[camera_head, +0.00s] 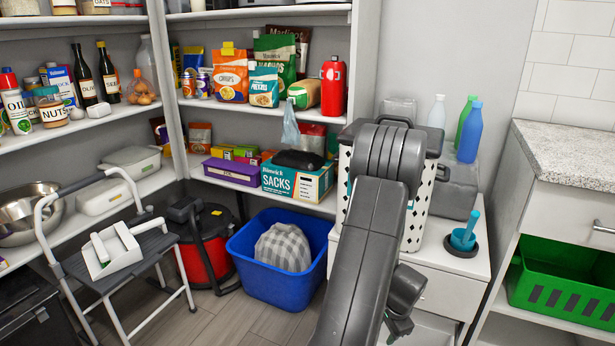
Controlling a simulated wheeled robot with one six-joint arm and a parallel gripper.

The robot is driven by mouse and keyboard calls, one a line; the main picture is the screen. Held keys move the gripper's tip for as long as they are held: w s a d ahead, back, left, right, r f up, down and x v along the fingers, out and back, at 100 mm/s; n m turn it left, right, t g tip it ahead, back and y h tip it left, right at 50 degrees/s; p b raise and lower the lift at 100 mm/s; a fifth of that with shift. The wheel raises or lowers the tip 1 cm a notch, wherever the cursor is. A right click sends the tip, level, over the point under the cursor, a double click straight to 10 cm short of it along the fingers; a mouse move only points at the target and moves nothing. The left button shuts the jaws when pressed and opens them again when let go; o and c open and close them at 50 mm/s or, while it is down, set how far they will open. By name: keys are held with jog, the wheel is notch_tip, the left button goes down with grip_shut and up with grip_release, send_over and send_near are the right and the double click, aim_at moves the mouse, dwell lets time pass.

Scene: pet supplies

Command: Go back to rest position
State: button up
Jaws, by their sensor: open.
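My arm rises from the bottom of the view and folds back down, in front of the white bin with black marks (421,200) and the white cabinet (455,262). My gripper (399,328) hangs low at the right side of the arm, small and dark, partly hidden behind my arm link. It is open, and I see nothing held in it. It is in front of the cabinet's front face.
A folding step stool (118,275) holds a white caddy (112,250). A green basket (565,285) is at right. Stocked shelves line the back.

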jog(key=shift+r+p, duration=0.7)
jog(key=shift+r, duration=0.7)
